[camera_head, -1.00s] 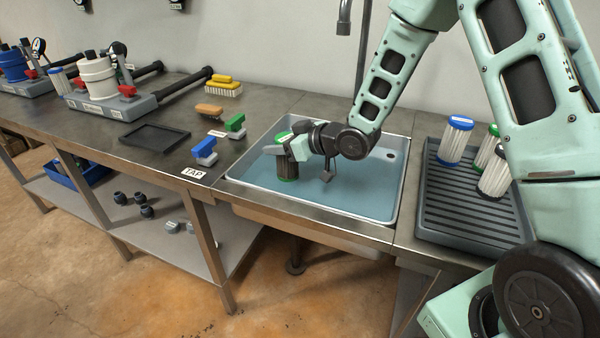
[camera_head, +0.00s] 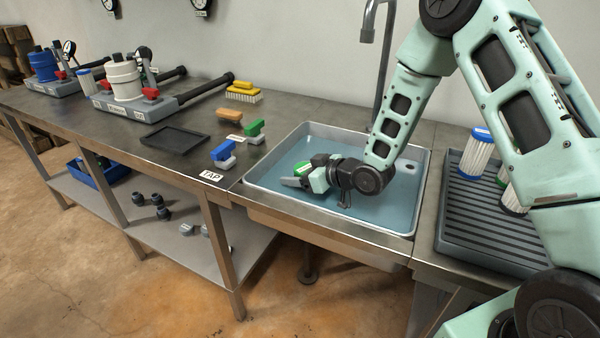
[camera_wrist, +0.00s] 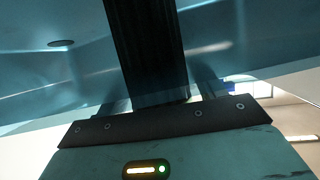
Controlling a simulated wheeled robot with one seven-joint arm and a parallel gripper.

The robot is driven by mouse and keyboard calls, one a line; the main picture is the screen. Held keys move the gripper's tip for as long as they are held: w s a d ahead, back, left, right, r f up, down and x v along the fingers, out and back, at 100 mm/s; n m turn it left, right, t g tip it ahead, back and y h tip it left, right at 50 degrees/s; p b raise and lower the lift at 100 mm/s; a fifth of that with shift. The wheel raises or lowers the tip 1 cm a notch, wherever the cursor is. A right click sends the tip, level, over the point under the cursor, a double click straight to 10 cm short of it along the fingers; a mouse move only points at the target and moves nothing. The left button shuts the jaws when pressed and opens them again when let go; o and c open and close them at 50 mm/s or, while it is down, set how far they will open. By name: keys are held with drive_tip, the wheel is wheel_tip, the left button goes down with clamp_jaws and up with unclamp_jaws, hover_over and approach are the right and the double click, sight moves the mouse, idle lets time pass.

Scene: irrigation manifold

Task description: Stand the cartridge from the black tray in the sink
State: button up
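The cartridge (camera_head: 302,168) is in the sink (camera_head: 433,190), low in the blue water, with part of its green cap showing behind my gripper. My gripper (camera_head: 300,181) reaches into the sink from the right and is shut around the cartridge. The small black tray (camera_head: 175,135) on the bench is empty.
A dark ribbed rack (camera_head: 480,235) right of the sink holds white cartridges, one blue-capped (camera_head: 477,153). A faucet (camera_head: 385,60) rises behind the sink. Left of it lie a blue-handled valve (camera_head: 223,153), a green-handled valve (camera_head: 252,131) and brushes (camera_head: 243,92).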

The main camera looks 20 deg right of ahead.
drive_tip(key=shift+r, duration=0.15)
drive_tip(key=shift+s+d+r, duration=0.1)
drive_tip(key=shift+s+d, duration=0.05)
drive_tip(key=shift+s, duration=0.05)
drive_tip(key=v, duration=1.1)
drive_tip(key=shift+s+d+p, duration=0.2)
drive_tip(key=shift+p, duration=0.15)
